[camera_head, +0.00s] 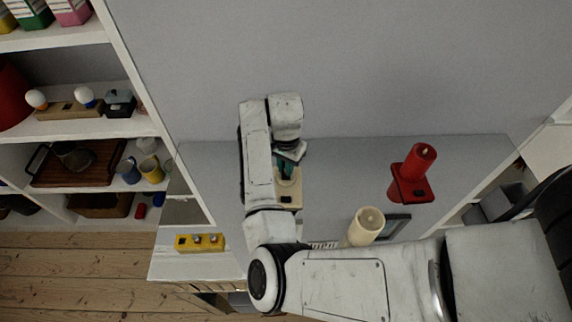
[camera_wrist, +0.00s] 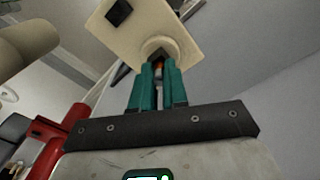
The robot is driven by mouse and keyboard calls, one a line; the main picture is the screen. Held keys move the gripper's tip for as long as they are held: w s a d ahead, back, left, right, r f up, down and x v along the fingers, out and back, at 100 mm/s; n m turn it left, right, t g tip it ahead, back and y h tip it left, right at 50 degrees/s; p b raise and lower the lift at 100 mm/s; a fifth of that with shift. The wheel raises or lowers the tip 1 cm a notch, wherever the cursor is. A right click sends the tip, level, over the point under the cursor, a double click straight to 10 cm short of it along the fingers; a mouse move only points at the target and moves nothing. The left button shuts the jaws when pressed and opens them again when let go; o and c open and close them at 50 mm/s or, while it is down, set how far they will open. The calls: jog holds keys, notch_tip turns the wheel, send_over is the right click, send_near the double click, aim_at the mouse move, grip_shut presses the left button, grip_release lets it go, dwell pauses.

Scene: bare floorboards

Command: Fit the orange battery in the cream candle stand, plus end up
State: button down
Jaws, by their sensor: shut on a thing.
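The cream candle stand (camera_head: 290,188) is on the grey-topped surface, partly covered by my arm in the head view. In the wrist view the stand (camera_wrist: 137,28) shows a square plate with a dark square patch and a round raised socket. My gripper (camera_wrist: 158,72), with teal fingers, is shut on the orange battery (camera_wrist: 159,68) at the mouth of this socket. Only a sliver of the battery shows between the fingers; which end is up, and how deep it sits, I cannot tell. The teal fingers of my gripper (camera_head: 287,162) also show in the head view.
A yellow block with knobs (camera_head: 200,242) is at left front. Shelves with goods are at far left.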

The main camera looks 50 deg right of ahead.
jog(key=shift+s+f, duration=0.25)
jog(key=shift+f, duration=0.5)
jog(key=c, duration=1.2)
grip_release()
jog(key=shift+o, duration=0.3)
jog(key=shift+w+r, duration=0.15)
jog(key=shift+r, duration=0.5)
notch_tip(320, 180, up, 12)
jog(key=s+d+f+n+h, duration=0.3)
jog(key=s+d+n+h, duration=0.1)
jog(key=s+d+n, duration=0.15)
jog(key=s+a+f+n+y, duration=0.1)
jog(key=s+a+f+n, duration=0.2)
jog(key=a, duration=0.3)
jog(key=s+a+f+n+y, duration=0.1)
jog(key=s+a+f+n, duration=0.2)
jog(key=s+a, duration=0.3)
jog(key=s+a+f+n+t+y, duration=0.1)
jog(key=s+a+f+n, duration=0.3)
jog(key=s+a+n, duration=0.1)
jog(key=shift+s+a+f+y, duration=0.15)
jog(key=shift+a+y, duration=0.25)
jog(key=shift+a, duration=0.5)
